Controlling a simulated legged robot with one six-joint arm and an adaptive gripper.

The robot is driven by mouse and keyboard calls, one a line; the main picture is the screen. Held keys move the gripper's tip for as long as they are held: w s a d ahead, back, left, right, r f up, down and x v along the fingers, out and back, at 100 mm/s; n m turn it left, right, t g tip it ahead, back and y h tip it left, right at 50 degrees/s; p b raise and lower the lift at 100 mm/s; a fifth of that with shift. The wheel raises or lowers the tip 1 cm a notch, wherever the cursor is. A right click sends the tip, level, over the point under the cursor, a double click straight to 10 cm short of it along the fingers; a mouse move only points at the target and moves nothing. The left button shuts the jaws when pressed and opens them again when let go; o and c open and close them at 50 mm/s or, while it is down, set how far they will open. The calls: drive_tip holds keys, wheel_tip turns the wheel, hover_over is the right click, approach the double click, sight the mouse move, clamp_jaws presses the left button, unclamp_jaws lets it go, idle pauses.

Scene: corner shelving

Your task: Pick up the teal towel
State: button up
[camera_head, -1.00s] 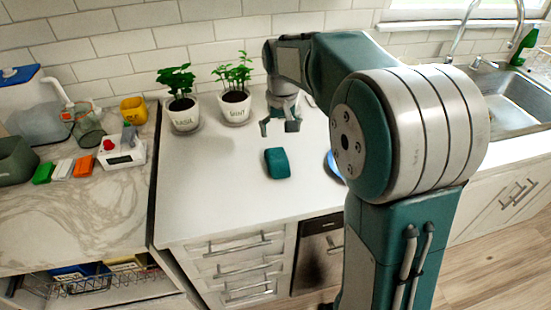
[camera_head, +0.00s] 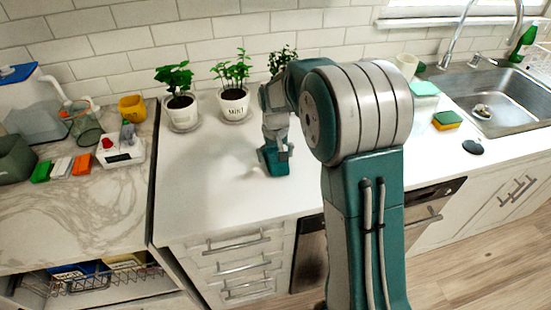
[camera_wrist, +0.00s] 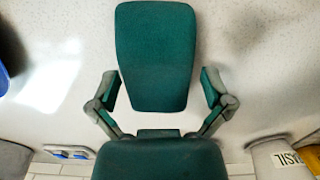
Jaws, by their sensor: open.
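The teal towel (camera_head: 277,167) is a folded, rounded block lying on the white counter, left of my arm in the head view. In the wrist view the towel (camera_wrist: 155,57) fills the upper middle. My gripper (camera_head: 276,151) is directly over the towel in the head view and hides part of it. In the wrist view my gripper (camera_wrist: 160,91) is open, with one finger on each side of the towel's near part. A gap shows between each finger and the towel. I cannot tell how far the fingertips are above the counter.
Potted plants (camera_head: 181,108) (camera_head: 234,102) stand along the back wall. A sink (camera_head: 508,100) lies at the right, with a sponge (camera_head: 447,120) beside it. A timer-like white device (camera_head: 121,150) sits on the left marble counter. The white counter left of the towel is clear.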

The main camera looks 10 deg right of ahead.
sight(276, 149)
drive_tip(key=shift+f, duration=0.35)
drive_tip(key=c, duration=0.8)
drive_tip(key=shift+r, duration=0.3)
drive_tip(key=r, duration=0.3)
drive_tip(key=shift+s+r, duration=0.25)
drive_tip(key=shift+s, duration=0.05)
drive_tip(key=s+r, duration=0.4)
drive_tip(key=r, duration=0.1)
drive_tip(key=shift+s+r, duration=0.15)
drive_tip(key=shift+s, duration=0.1)
drive_tip(key=shift+s+r, duration=0.6)
drive_tip(key=shift+s, duration=0.9)
drive_tip(key=shift+s+r, duration=0.65)
drive_tip(key=shift+s, duration=0.85)
drive_tip(key=shift+s+r, duration=0.6)
drive_tip(key=shift+s, duration=0.9)
